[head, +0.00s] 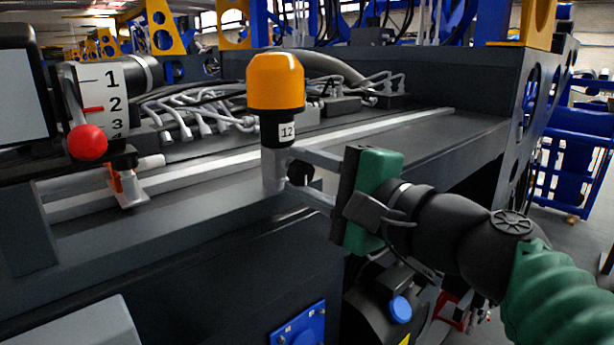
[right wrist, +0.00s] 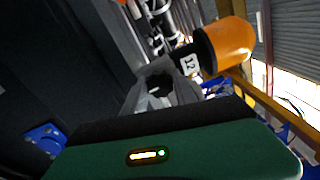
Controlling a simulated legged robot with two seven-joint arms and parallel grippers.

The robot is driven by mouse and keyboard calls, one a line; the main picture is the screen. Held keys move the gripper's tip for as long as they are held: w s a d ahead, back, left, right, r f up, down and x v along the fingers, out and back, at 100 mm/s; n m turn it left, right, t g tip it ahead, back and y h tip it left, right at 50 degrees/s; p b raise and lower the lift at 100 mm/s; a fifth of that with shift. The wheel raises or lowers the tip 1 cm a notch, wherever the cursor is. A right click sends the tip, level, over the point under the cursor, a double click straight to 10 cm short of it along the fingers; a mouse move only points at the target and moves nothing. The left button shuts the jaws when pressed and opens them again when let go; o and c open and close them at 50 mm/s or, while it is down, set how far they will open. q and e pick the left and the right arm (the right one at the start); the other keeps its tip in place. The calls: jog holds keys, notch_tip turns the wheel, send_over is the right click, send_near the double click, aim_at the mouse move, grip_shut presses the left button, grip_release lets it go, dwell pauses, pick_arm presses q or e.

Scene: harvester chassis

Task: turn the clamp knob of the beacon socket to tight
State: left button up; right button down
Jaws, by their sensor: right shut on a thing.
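The orange beacon (head: 275,82) stands upright on a black base with a "12" label, on top of the grey beacon socket (head: 272,170) at the chassis edge. The dark clamp knob (head: 299,174) is on the socket's right side, partly hidden by my fingers. My right gripper (head: 294,173) comes in from the right and is shut on the knob, one finger above and one below it. In the right wrist view, the knob (right wrist: 159,84) shows dark between the grey fingers, with the beacon (right wrist: 232,42) up and to the right. My left gripper is not in view.
A lever with a red ball (head: 87,141) stands beside a numbered scale (head: 110,100) at the left, near a dark screen (head: 22,95). Grey cables (head: 190,105) lie behind the pale rail (head: 350,130). A blue plate (head: 298,325) is on the chassis front below.

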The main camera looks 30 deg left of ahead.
jog(key=m, duration=0.3)
jog(key=shift+m, duration=0.3)
jog(key=shift+m+p, duration=0.35)
jog(key=shift+m, duration=1.15)
jog(key=c, duration=1.4)
grip_release()
jog(key=o, duration=0.4)
jog(key=shift+w+a+f, duration=0.1)
jog(key=shift+w+a, duration=0.05)
